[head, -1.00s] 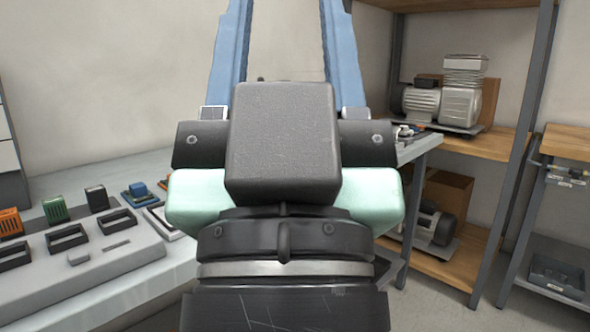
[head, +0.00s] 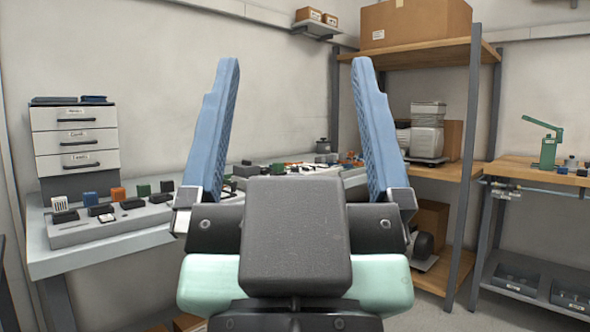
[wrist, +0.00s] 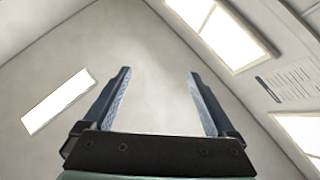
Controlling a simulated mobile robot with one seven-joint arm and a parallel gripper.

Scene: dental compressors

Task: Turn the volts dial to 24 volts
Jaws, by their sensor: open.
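My gripper (head: 296,65) is in the middle of the head view with its two blue fingers pointing up and spread wide apart. Nothing is between them. In the wrist view my gripper (wrist: 159,73) shows the same open fingers against a bare wall and ceiling area. I cannot make out the volts dial in either view. The grey bench (head: 90,262) behind my gripper on the left carries a grey panel (head: 110,232) with several small coloured blocks and black parts. More small items lie on the bench farther back, partly hidden by my gripper.
A white drawer cabinet (head: 76,140) stands at the back left of the bench. A shelf rack (head: 470,150) at right holds a compressor (head: 427,135) and a cardboard box (head: 415,22). A wooden-topped table (head: 530,172) with a green press (head: 548,150) is far right.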

